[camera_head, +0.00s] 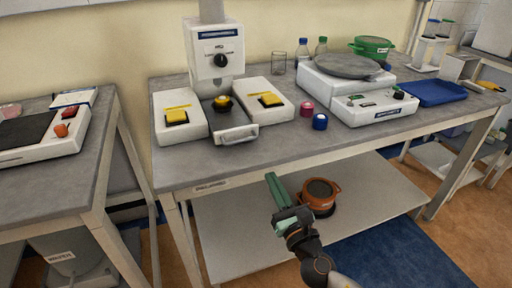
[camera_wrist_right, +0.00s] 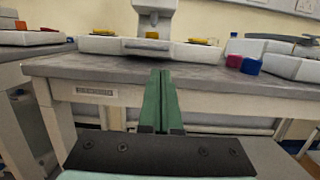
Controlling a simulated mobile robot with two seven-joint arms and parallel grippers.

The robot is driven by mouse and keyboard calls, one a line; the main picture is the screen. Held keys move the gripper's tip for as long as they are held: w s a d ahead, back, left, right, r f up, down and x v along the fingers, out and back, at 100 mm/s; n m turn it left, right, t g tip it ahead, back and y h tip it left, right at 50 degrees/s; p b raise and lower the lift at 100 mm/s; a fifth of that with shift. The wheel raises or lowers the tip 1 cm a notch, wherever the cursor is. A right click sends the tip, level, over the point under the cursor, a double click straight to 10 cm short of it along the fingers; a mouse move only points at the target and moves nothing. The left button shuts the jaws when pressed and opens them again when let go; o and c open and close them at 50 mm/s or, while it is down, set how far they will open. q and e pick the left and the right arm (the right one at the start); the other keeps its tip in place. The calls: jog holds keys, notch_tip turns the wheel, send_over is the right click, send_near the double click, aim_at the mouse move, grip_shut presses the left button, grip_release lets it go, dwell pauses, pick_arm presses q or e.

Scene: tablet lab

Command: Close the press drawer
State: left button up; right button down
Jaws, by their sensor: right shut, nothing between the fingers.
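The white press (camera_head: 215,60) stands at the back of the grey table, with a yellow button block on each side of its base. Its drawer (camera_head: 235,128) is pulled out toward the table's front edge and has a bar handle (camera_head: 238,136). A dark and yellow piece (camera_head: 222,103) sits at the drawer's back, under the press head. In the right wrist view the drawer front (camera_wrist_right: 148,46) shows beyond the fingers. My right gripper (camera_head: 271,178) is shut and empty, in front of the table's edge and apart from the drawer. Its green fingers (camera_wrist_right: 160,75) lie together. My left gripper is out of view.
A red and a blue jar (camera_head: 320,121) stand right of the press, beside a white hotplate device (camera_head: 365,107). An orange pot (camera_head: 319,194) sits on the lower shelf. The table's front edge (camera_head: 330,150) lies between my gripper and the drawer.

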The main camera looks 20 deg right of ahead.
aim_at(255, 158)
jog(key=w, duration=0.3)
jog(key=w+r, duration=0.1)
jog(key=w, duration=0.6)
jog(key=shift+w+a+r, duration=0.2)
jog(key=shift+a+r, duration=0.1)
jog(key=shift+r, duration=0.1)
jog(key=shift+w+r, duration=0.15)
jog(key=shift+w, duration=0.45)
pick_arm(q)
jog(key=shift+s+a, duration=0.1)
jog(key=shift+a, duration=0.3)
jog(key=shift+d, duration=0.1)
